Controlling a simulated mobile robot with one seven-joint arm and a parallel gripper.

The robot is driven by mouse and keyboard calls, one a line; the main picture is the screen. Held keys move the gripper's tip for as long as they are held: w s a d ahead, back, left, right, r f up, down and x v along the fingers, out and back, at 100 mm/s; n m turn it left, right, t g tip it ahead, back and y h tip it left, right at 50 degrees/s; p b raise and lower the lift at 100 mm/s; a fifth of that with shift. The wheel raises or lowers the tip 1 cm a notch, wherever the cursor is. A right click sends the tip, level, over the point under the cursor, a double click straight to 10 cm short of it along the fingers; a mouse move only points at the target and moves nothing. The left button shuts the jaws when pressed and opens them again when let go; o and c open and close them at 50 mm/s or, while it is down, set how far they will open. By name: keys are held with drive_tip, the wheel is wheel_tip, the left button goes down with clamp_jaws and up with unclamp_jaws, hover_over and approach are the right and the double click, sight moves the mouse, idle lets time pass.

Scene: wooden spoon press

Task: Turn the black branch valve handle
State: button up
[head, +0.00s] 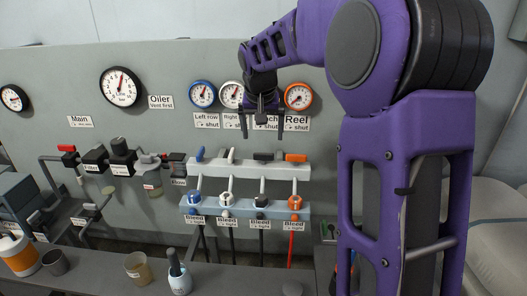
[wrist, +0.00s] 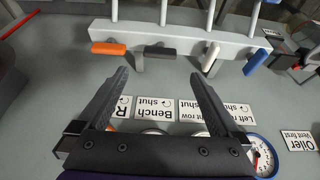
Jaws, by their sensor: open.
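The black branch valve handle (head: 264,156) is a short horizontal lever on the upper light-grey manifold bar, between the white handle (head: 230,155) and the orange handle (head: 295,157). In the wrist view, the black handle (wrist: 160,51) lies just beyond and between my fingertips, with the orange handle (wrist: 109,48) to its left and the white handle (wrist: 210,56) to its right. My gripper (head: 267,122) is open and empty, above the black handle and apart from it. It hides the gauge behind it and part of the Bench label (wrist: 151,108).
A blue handle (head: 200,154) is at the row's left end. A lower manifold (head: 245,208) carries coloured bleed knobs. Round gauges, such as the orange-rimmed gauge (head: 299,96), line the panel above. A shelf with cups (head: 139,268) runs along the front.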

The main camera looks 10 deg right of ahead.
sight(264, 154)
drive_tip(key=x, duration=0.8)
drive_tip(key=shift+w+f, duration=0.2)
drive_tip(key=shift+f, duration=0.15)
drive_tip(key=c, duration=1.2)
drive_tip(key=shift+c, duration=0.2)
